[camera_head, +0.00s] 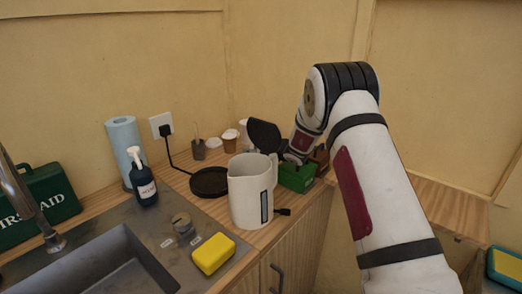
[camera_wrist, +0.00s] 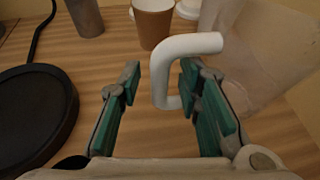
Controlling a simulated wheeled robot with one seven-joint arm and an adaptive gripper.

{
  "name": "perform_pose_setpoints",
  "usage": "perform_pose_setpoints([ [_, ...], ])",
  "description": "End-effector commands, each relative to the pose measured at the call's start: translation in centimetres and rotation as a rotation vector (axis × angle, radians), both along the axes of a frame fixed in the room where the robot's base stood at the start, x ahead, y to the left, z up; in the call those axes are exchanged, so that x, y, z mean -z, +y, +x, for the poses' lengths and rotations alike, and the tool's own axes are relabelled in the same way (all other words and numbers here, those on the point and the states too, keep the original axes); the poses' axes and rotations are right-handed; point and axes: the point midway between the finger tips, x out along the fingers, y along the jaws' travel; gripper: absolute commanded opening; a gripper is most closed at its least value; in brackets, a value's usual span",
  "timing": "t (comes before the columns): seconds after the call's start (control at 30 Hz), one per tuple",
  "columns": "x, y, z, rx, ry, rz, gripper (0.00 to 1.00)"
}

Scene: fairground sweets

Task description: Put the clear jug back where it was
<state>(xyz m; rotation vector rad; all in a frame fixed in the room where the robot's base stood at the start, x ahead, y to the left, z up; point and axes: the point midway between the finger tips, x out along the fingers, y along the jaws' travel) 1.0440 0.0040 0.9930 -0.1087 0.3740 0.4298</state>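The clear jug (camera_wrist: 245,60) shows at the right of the wrist view as a see-through wall. A white bent handle (camera_wrist: 186,45), apparently the jug's, stands between the fingers of my gripper (camera_wrist: 160,88). The fingers are spread, with a gap to the handle on the left; the right finger is close to it, and I cannot tell whether they touch. In the head view my gripper (camera_head: 292,157) is low over the counter behind the white kettle (camera_head: 245,197), partly hidden. I cannot make out the jug clearly there.
A black round base (camera_head: 209,182) lies left of the kettle. Brown cup (camera_head: 230,144) and grey tumbler (camera_head: 198,149) stand near the wall. A green box (camera_head: 298,178) is by my gripper. The sink, yellow sponge (camera_head: 213,254) and soap bottle (camera_head: 144,186) are at front left.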

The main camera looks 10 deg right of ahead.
Motion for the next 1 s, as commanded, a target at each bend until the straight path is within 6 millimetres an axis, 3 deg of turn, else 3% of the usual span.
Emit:
perform_pose_setpoints([
  [0.5, -3.7, -3.9, -8.1, 0.003, -0.001, -0.001, 0.32],
  [0.7, -4.2, -4.4, -9.5, 0.002, 0.001, 0.0, 0.32],
  [1.0, -4.3, -4.5, -9.7, 0.001, 0.0, 0.001, 0.32],
])
